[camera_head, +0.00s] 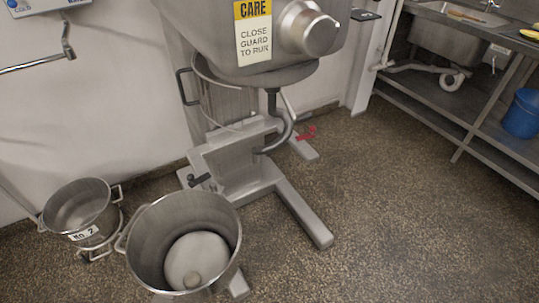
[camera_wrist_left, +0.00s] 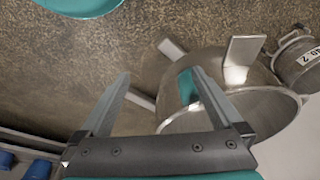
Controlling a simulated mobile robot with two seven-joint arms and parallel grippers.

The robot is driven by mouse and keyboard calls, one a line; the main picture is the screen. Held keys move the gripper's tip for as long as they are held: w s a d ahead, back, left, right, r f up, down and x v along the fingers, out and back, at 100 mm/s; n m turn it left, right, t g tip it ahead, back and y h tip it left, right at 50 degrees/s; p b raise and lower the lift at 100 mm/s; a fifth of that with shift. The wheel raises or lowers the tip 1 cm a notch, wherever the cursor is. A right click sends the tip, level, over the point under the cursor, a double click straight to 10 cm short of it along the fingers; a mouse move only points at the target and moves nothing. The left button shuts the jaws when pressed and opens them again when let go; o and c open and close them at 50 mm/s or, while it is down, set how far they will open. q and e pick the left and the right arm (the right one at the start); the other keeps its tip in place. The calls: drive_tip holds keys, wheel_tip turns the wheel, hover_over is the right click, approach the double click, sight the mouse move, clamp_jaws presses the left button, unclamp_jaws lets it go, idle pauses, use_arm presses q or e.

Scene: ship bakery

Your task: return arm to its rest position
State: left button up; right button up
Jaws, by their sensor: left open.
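My left gripper (camera_wrist_left: 160,73) shows in the left wrist view with its two grey fingers spread apart and nothing between them. Past its right finger is a large steel bowl (camera_wrist_left: 270,108), seen over the floor; I cannot tell the exact distance between them. Neither of my arms shows in the head view, and my right gripper is in no view.
In the head view a mixer (camera_head: 270,80) stands against the wall on a forked base. A large bowl (camera_head: 133,238) and a smaller one marked No. 2 (camera_head: 72,208) stand left. A steel sink bench (camera_head: 445,115) holds a blue bucket (camera_head: 522,115). The floor right of centre is clear.

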use_arm(q)
drive_tip(key=s+a+f+g+p, duration=0.1)
drive_tip(key=s+f+p, duration=0.4)
drive_tip(key=s, duration=0.4)
drive_tip(key=s+a+f+p, duration=0.2)
drive_tip(key=s+f+p, duration=0.3)
drive_tip(key=s, duration=0.3)
drive_tip(key=shift+s+g, duration=0.4)
use_arm(e)
drive_tip(key=s+a+r, duration=0.1)
drive_tip(key=s+r, duration=0.1)
drive_tip(key=r, duration=0.3)
drive_tip(key=s+a+r, duration=0.2)
drive_tip(key=r, duration=0.3)
drive_tip(key=shift+a+r+g+y, duration=0.25)
drive_tip(key=shift+g+y, duration=0.05)
drive_tip(key=shift+g, duration=0.1)
drive_tip(key=shift+w+d, duration=0.2)
drive_tip(key=shift+d, duration=0.1)
